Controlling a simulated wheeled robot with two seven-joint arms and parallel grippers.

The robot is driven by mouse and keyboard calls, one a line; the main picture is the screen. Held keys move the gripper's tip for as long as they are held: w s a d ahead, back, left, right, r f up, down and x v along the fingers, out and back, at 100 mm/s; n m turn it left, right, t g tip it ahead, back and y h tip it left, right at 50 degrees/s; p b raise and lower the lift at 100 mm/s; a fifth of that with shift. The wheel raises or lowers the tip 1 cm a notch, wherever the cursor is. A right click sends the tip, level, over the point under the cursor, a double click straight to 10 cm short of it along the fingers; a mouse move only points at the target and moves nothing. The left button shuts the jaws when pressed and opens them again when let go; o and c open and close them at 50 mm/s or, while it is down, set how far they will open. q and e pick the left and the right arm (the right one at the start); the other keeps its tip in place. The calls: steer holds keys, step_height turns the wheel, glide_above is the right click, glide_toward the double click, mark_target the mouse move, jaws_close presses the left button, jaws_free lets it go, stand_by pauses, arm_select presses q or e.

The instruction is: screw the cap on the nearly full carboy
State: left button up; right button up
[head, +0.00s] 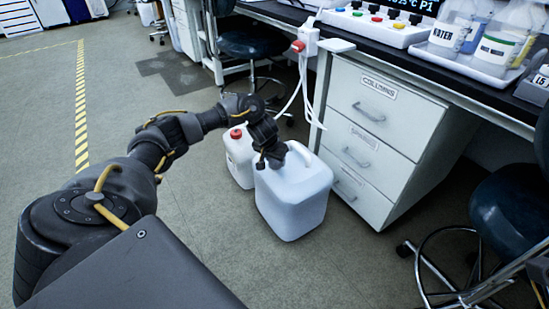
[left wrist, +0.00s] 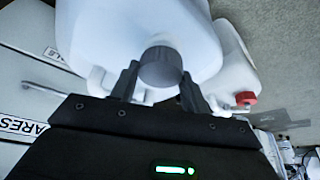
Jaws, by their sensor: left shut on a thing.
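A large white carboy (head: 292,200) stands upright on the floor in front of the drawers; its fill level is not clear. It also shows in the left wrist view (left wrist: 100,35). My left gripper (head: 266,161) is over its top, on the left side by the mouth. In the left wrist view my left gripper (left wrist: 159,80) is shut on a dark grey cap (left wrist: 160,67), with one finger on each side. The cap is at the carboy's mouth; the neck is hidden, so how far it is seated cannot be told. My right gripper is not in view.
A second white carboy (head: 240,160) with a red cap (head: 236,133) stands close behind and to the left. A drawer cabinet (head: 375,135) stands close on the right under the bench. Stools (head: 510,205) stand at right and back. The floor at left is clear.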

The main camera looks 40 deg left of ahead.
arm_select(q)
steer(key=shift+f, duration=0.25)
steer(key=o, duration=1)
steer(key=c, duration=1)
steer(key=shift+a+f+m+h, duration=0.15)
steer(key=shift+m+h, duration=0.25)
steer(key=shift+m, duration=0.6)
steer(key=shift+c, duration=0.2)
steer(key=m+h, duration=0.1)
steer(key=m, duration=0.2)
steer(key=m+h, duration=0.1)
steer(key=m, duration=0.1)
steer(key=shift+w+m+b, duration=0.15)
steer(key=shift+m+b, duration=0.2)
steer(key=shift+m, duration=0.05)
steer(key=m+g+h, duration=0.1)
steer(key=m, duration=0.2)
steer(key=shift+a+b, duration=0.1)
steer(key=shift+b, duration=0.2)
steer(key=shift+m+g+h+b, duration=0.3)
steer(key=shift+m+h+b, duration=0.1)
steer(key=shift+m, duration=1.1)
